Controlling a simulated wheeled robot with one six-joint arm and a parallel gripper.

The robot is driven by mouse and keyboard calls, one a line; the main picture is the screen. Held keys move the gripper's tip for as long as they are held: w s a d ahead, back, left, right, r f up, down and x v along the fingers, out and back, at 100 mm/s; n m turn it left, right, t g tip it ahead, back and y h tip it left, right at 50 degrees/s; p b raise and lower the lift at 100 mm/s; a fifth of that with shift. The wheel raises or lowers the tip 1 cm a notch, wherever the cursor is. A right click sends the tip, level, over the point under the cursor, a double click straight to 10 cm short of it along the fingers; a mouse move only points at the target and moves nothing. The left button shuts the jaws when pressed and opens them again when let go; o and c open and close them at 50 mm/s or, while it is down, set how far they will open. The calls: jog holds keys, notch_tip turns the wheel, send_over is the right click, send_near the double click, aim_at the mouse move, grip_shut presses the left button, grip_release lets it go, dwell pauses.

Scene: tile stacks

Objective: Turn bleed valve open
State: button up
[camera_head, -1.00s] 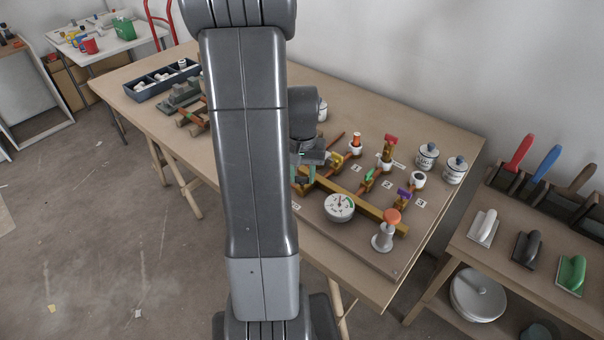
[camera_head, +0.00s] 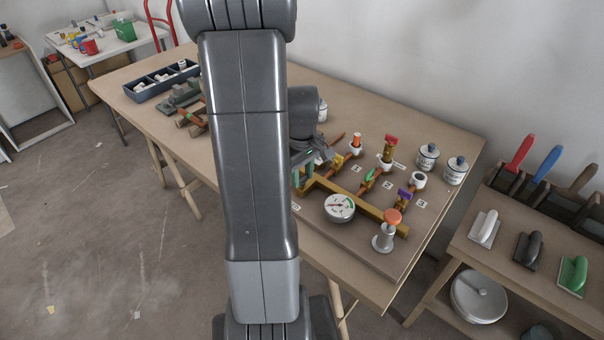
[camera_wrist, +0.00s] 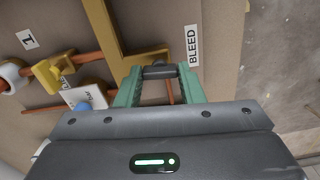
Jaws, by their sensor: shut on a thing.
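The bleed valve handle (camera_wrist: 160,71) is a short dark bar at the end of a brass pipe (camera_wrist: 130,52), beside the BLEED label (camera_wrist: 193,45) in the wrist view. My gripper (camera_wrist: 160,78) has green fingers, one on each side of the handle, and is shut on it. The handle lies across the gap between the fingertips. In the head view my gripper (camera_head: 298,177) is at the left end of the brass manifold, partly hidden by my arm. The exact angle of the valve stem cannot be told.
A round gauge (camera_head: 339,207) and a red-orange knob (camera_head: 392,216) stand at the front of the board. Coloured valves, including a purple one (camera_head: 404,195), rise to the right. Two lidded jars (camera_head: 428,157) (camera_head: 455,170) stand behind.

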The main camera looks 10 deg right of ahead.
aim_at(302, 177)
jog(key=shift+n, duration=0.5)
jog(key=o, duration=1)
jog(key=shift+r, duration=0.15)
notch_tip(302, 177, up, 14)
jog(key=shift+f+p, duration=0.2)
jog(key=shift+p, duration=0.1)
jog(key=shift+f, duration=0.1)
